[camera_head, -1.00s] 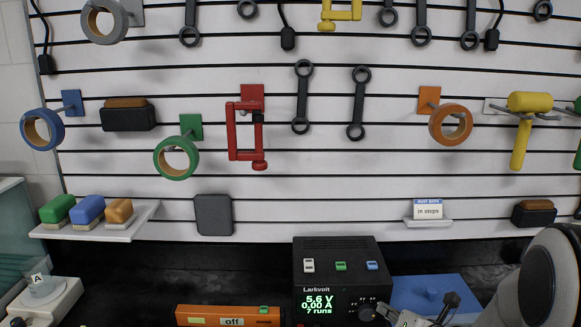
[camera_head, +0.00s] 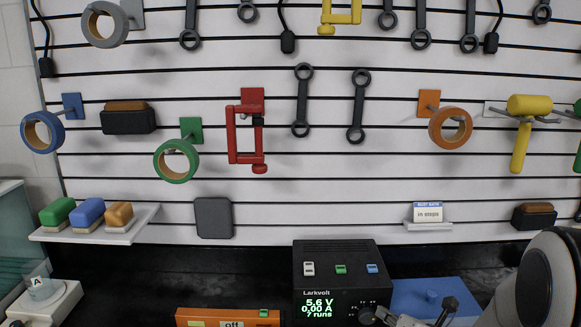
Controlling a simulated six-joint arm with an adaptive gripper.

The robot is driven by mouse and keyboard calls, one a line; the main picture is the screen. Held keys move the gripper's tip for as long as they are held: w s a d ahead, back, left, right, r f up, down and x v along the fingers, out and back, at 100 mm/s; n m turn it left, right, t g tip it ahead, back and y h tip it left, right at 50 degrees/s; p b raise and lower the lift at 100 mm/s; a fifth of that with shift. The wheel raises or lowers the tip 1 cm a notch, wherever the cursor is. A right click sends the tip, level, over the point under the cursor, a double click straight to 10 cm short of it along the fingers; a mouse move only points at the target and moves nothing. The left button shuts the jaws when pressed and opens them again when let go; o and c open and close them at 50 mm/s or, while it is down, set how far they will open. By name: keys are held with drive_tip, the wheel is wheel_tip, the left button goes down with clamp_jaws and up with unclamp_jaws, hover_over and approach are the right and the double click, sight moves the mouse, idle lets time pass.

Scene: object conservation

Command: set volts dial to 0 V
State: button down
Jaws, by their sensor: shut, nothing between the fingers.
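The black Larkvolt power supply (camera_head: 337,262) stands at the bottom centre of the head view. Its green display (camera_head: 317,306) reads 5.6 V, 0.00 A and 7 runs. The dark round dial (camera_head: 366,315) is on its front face, right of the display, partly cut by the frame's bottom edge. My gripper (camera_head: 384,317) is at the dial's right side, at the bottom edge. It is shut and holds nothing. Its tips are close to the dial; I cannot tell whether they touch it.
An orange box marked "off" (camera_head: 200,318) lies left of the supply. A sign reading "in steps" (camera_head: 428,212) stands on a small shelf above. Tools hang on the slatted wall.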

drive_tip(key=shift+a+r, duration=0.3)
drive_tip(key=shift+a, duration=0.2)
drive_tip(key=shift+a+r, duration=0.25)
drive_tip(key=shift+a, duration=0.2)
idle(0.6)
drive_tip(key=shift+a, duration=0.35)
idle(0.6)
drive_tip(key=shift+d+r, duration=0.15)
drive_tip(key=shift+r, duration=0.3)
idle(0.3)
drive_tip(key=s, duration=0.6)
idle(0.5)
drive_tip(key=shift+d, duration=0.1)
drive_tip(key=shift+s+d+f, duration=0.25)
drive_tip(key=shift+d+f, duration=0.25)
drive_tip(key=shift+d, duration=0.15)
drive_tip(key=shift+s+d+f, duration=0.2)
drive_tip(key=shift+d+f, duration=0.25)
drive_tip(key=shift+d, duration=0.15)
drive_tip(key=shift+w, duration=0.15)
